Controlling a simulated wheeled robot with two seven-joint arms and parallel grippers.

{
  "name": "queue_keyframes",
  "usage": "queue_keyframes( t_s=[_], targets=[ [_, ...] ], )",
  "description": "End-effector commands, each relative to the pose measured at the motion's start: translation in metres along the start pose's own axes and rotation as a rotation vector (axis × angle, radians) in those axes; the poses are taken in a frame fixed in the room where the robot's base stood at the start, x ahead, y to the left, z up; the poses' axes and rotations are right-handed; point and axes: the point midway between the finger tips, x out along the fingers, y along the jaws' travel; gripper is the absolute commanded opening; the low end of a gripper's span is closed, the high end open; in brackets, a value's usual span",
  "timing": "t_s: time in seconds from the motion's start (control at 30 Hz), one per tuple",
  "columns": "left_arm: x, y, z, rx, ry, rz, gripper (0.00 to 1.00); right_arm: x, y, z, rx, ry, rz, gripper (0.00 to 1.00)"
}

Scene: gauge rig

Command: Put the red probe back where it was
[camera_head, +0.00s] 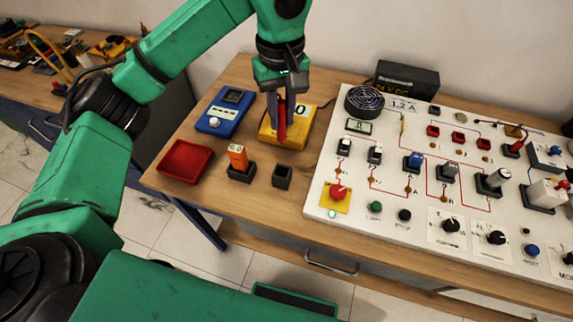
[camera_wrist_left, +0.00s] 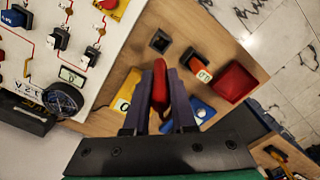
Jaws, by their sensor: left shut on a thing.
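My left gripper (camera_head: 283,112) is shut on the red probe (camera_head: 282,125) and holds it pointing down in front of the yellow meter box. In the left wrist view the red probe (camera_wrist_left: 160,85) sits between the two dark fingers. A black square holder (camera_head: 282,175) stands empty on the table, nearer the front edge; it also shows in the left wrist view (camera_wrist_left: 160,41). My right gripper is not in view.
The yellow meter box (camera_head: 297,133) is right behind the held probe. A blue meter box (camera_head: 217,121) and a red tray (camera_head: 186,160) are to the left. The white panel (camera_head: 330,195) with switches and knobs fills the right. A black box (camera_head: 407,78) stands behind it.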

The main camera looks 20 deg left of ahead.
Motion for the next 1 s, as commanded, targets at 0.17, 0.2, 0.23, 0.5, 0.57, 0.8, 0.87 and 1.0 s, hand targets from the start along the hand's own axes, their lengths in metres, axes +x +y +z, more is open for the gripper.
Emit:
queue_keyframes(
  t_s=[0.17, 0.2, 0.23, 0.5, 0.57, 0.8, 0.87, 1.0],
  targets=[
    [0.058, -0.001, 0.002, 0.001, -0.006, -0.005, 0.0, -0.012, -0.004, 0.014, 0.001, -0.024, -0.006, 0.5],
    [0.071, -0.001, 0.002, 0.002, -0.006, -0.005, 0.0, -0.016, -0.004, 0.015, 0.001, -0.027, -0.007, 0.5],
    [0.08, -0.002, 0.002, 0.003, -0.006, -0.005, 0.0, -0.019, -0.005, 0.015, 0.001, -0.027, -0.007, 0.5],
    [0.131, 0.0, 0.001, 0.002, -0.002, -0.001, 0.0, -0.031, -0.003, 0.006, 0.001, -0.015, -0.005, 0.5],
    [0.142, 0.0, 0.002, 0.002, -0.004, -0.001, 0.0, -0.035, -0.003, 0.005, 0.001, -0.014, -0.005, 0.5],
    [0.166, 0.0, 0.001, 0.004, 0.001, 0.002, 0.0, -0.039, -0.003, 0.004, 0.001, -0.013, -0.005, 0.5],
    [0.166, 0.0, 0.001, 0.004, 0.001, 0.001, 0.0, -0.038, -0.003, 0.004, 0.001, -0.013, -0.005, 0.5],
    [0.169, 0.0, 0.001, 0.004, 0.001, 0.001, 0.0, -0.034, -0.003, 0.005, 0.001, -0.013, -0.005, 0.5]
  ],
)
